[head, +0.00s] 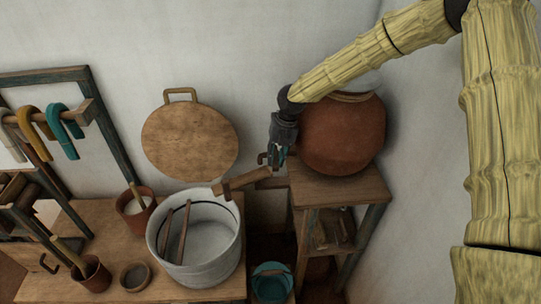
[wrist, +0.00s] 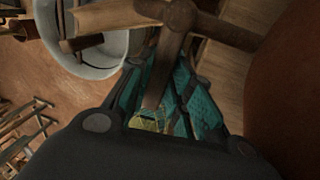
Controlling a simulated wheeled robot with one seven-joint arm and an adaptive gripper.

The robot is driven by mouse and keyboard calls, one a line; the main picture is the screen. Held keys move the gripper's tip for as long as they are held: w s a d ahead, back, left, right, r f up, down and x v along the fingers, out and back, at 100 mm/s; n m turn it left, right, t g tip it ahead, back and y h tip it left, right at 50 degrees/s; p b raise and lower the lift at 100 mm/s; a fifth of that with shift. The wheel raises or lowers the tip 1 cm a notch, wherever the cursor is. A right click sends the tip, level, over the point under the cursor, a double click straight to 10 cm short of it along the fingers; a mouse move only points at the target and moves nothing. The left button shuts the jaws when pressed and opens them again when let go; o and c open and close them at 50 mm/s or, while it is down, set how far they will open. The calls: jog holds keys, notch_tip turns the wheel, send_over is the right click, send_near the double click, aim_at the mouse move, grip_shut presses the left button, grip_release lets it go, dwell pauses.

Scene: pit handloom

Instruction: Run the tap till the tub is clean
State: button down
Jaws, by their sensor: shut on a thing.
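The tub (head: 158,253) is a round, pale grey-white vessel on the wooden bench, with two brown sticks (head: 180,232) leaning inside. A dark line runs along its inner wall; I cannot tell whether water runs or stands in it. The wooden tap (head: 245,181) reaches from beside the clay pot (head: 343,135) to over the tub's right rim. My gripper (head: 277,152) is at the tap, left of the pot. In the wrist view its teal-padded fingers are shut on the tap's brown handle (wrist: 160,78). The tub (wrist: 98,65) shows at upper left there.
The pot stands on a wooden stand (head: 345,190) close to my gripper. A teal bucket (head: 271,285) sits low between bench and stand. Clay pots (head: 136,215) and a small dark bowl (head: 135,276) stand left of the tub. A round lid (head: 190,140) leans against the wall.

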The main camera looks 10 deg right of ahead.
aim_at(277, 158)
jog(key=shift+d, duration=0.1)
dwell(0.5)
jog(key=c, duration=1.3)
grip_release()
jog(key=shift+r, duration=0.1)
notch_tip(277, 158, up, 10)
jog(key=shift+f, duration=0.1)
